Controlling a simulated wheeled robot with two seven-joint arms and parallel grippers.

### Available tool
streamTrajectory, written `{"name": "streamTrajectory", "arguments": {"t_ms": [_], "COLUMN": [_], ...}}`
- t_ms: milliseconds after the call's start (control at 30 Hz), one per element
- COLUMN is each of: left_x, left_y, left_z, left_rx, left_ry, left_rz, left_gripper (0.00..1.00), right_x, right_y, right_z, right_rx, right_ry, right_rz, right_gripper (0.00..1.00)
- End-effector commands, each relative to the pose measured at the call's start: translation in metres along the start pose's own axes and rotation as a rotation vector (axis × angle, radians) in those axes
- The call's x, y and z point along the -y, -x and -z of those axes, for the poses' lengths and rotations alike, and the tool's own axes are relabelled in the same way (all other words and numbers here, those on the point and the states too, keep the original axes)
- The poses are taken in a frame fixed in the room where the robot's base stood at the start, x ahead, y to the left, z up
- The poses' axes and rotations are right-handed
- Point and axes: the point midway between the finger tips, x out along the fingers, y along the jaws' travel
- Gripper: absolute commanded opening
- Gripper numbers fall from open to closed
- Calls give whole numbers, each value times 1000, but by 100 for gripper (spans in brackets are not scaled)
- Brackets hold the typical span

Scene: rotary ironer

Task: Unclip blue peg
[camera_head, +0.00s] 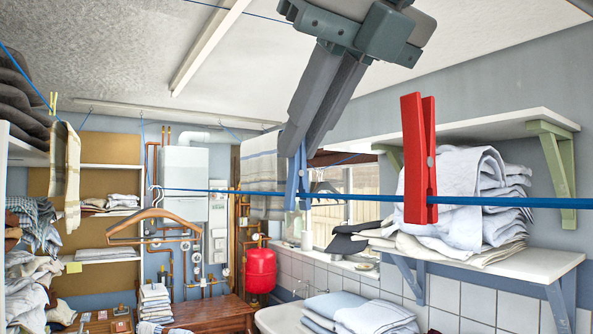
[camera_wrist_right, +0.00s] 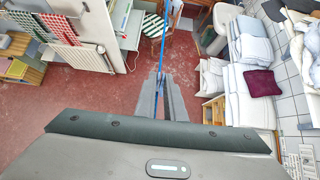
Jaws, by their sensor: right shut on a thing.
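A blue peg (camera_head: 292,185) sits on the blue clothesline (camera_head: 360,196) near the middle of the head view, its lower end crossing the line. My right gripper (camera_head: 301,145) comes down from the top of the head view and is shut on the peg's upper part, hiding much of it. In the right wrist view, the gripper's fingers (camera_wrist_right: 160,95) are close together, with the line (camera_wrist_right: 164,48) running away beyond them. A larger-looking red peg (camera_head: 420,160) hangs upright on the line to the right. My left gripper is not in view.
A striped towel (camera_head: 263,160) hangs behind, left of the peg. A wooden hanger (camera_head: 155,222) is farther left. Right, a wall shelf (camera_head: 520,262) holds folded linen (camera_head: 470,200). The wrist view shows a red floor (camera_wrist_right: 70,105) below.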

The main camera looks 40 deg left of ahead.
Motion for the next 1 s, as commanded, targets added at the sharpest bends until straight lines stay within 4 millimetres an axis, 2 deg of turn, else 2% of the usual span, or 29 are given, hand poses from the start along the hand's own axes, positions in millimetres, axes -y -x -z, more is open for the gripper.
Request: {"name": "streamTrajectory", "arguments": {"t_ms": [367,1000], "left_x": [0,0], "left_y": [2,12], "left_z": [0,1], "left_rx": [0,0], "left_ry": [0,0], "left_rz": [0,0], "left_gripper": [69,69], "right_x": [0,-5], "right_y": [2,19], "right_z": [-2,-20], "right_rx": [0,0], "right_ry": [0,1], "right_rz": [0,1], "right_gripper": [0,0]}}
